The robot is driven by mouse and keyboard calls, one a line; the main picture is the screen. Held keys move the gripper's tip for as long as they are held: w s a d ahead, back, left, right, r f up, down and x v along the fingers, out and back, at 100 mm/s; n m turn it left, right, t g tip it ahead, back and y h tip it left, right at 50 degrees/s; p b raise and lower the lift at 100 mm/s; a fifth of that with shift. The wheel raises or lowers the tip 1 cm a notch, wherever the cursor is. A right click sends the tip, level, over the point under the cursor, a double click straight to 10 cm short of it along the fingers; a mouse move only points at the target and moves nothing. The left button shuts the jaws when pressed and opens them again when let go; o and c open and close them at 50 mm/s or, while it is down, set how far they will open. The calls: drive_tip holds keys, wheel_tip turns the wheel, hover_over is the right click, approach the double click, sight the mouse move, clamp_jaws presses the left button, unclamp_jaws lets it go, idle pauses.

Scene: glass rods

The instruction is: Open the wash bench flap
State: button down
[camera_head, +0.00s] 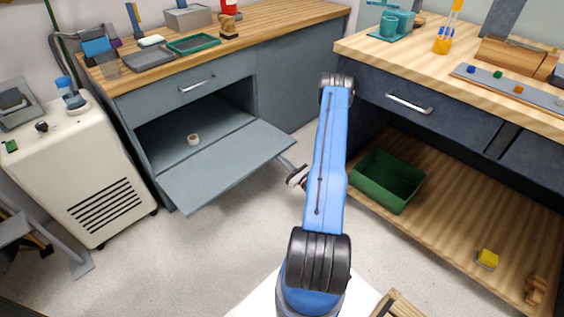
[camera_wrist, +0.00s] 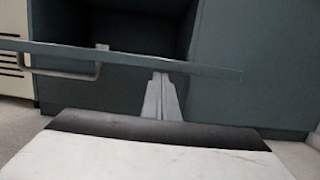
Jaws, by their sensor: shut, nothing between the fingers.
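The wash bench flap (camera_head: 225,165) is hinged along its lower edge and lies folded down, sloping out slightly from the bench front, with its inner face up. The compartment behind it is open. In the wrist view the flap (camera_wrist: 205,68) shows nearly edge-on, with its bar handle (camera_wrist: 65,72) hanging below. My gripper (camera_head: 287,163) is at the flap's outer right edge. In the wrist view my gripper's fingers (camera_wrist: 160,78) are shut and empty, with their tips at the flap's edge; I cannot tell whether they touch it.
A small pale ring-shaped item (camera_head: 193,139) sits inside the compartment. A white wheeled unit (camera_head: 85,170) stands left of the bench. A green bin (camera_head: 388,180) is on the right bench's lower shelf. The floor (camera_head: 200,255) before the flap is clear.

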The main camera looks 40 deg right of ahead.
drive_tip(key=shift+w+r+g, duration=0.1)
drive_tip(key=shift+r+g, duration=0.7)
drive_tip(key=shift+r, duration=0.65)
drive_tip(key=shift+w+r+g, duration=0.1)
drive_tip(key=shift+r+g, duration=0.7)
drive_tip(key=shift+r, duration=0.65)
drive_tip(key=shift+f, duration=0.15)
